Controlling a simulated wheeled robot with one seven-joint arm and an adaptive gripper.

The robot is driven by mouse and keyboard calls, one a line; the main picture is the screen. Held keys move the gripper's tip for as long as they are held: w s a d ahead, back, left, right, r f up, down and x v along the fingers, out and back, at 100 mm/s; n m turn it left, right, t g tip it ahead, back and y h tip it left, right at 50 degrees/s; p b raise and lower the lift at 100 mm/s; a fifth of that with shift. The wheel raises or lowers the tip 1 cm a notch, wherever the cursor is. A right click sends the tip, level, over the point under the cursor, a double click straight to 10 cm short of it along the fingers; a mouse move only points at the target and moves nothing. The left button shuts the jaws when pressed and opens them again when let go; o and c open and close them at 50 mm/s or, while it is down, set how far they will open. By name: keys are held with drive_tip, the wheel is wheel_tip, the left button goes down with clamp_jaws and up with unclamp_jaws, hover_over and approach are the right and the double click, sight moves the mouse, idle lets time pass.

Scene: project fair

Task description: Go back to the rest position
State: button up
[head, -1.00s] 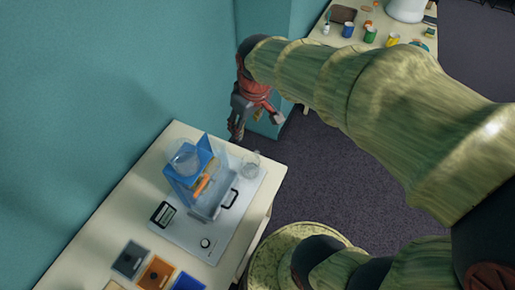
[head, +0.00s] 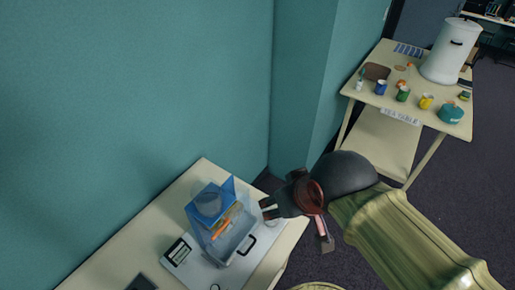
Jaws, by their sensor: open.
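My gripper (head: 266,209) is in the head view, above the right part of the near table (head: 128,243). Its dark fingers point left, toward a blue and clear device, and nothing shows between them. The jaws are open. My arm in its green ribbed cover comes in from the lower right. The device (head: 212,205) has a blue top and back, orange parts and a clear tray (head: 235,240) in front. My gripper appears just right of the device; I cannot tell the exact gap.
A far table (head: 458,127) holds a white urn (head: 447,52), several coloured cups and a teal pot (head: 451,113). A teal wall (head: 130,100) runs along the left, with a jutting corner (head: 310,90) behind my gripper. Dark floor (head: 450,200) is open at the right.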

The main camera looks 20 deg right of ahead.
wheel_tip(320, 180, down, 15)
drive_tip(key=b, duration=1.5)
drive_tip(key=shift+f, duration=0.2)
